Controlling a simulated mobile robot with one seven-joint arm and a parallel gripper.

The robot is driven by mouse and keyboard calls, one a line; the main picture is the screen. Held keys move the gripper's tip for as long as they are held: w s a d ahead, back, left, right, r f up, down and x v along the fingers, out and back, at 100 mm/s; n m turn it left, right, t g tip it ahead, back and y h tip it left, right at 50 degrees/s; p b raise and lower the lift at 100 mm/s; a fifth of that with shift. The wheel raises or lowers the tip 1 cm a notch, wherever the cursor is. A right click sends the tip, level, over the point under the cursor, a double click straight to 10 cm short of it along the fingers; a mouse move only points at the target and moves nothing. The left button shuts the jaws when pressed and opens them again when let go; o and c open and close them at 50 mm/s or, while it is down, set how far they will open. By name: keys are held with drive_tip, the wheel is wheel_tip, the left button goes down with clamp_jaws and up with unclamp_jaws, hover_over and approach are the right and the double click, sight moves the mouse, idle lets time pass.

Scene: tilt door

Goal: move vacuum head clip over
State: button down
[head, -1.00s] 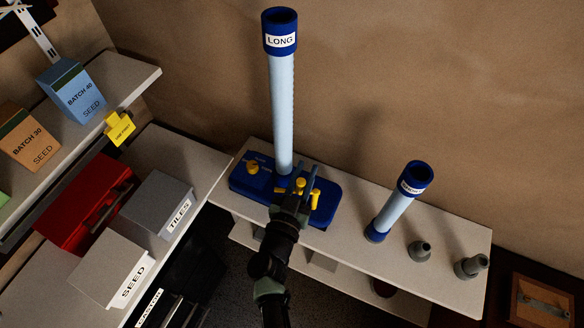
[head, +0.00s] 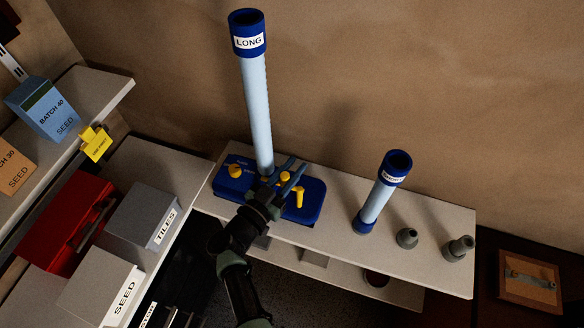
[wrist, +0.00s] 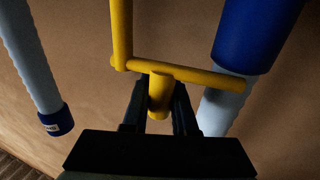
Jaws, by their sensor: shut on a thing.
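The blue vacuum head (head: 312,214) lies on the pale bench, with yellow parts on top: a round knob (head: 235,171) at its left and an upright peg (head: 299,197) at its right. My gripper (head: 289,172) is over the middle of the head, in front of the foot of the long tube (head: 257,110). In the wrist view my gripper (wrist: 160,90) is shut on the stub of the yellow clip (wrist: 160,100). A yellow crossbar (wrist: 190,74) joins this stub. My fingers partly hide the clip in the head view.
A short blue-capped tube (head: 382,193) and two grey fittings (head: 407,238) (head: 459,248) stand to the right on the bench (head: 340,238). Shelves with seed boxes (head: 50,110), a red case (head: 62,222) and grey boxes (head: 142,215) are at left. The bench between head and short tube is clear.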

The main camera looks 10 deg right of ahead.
drive_tip(key=c, duration=0.7)
unclamp_jaws()
drive_tip(key=b+v, duration=0.1)
drive_tip(key=v, duration=1.2)
drive_tip(key=shift+d+r, duration=0.1)
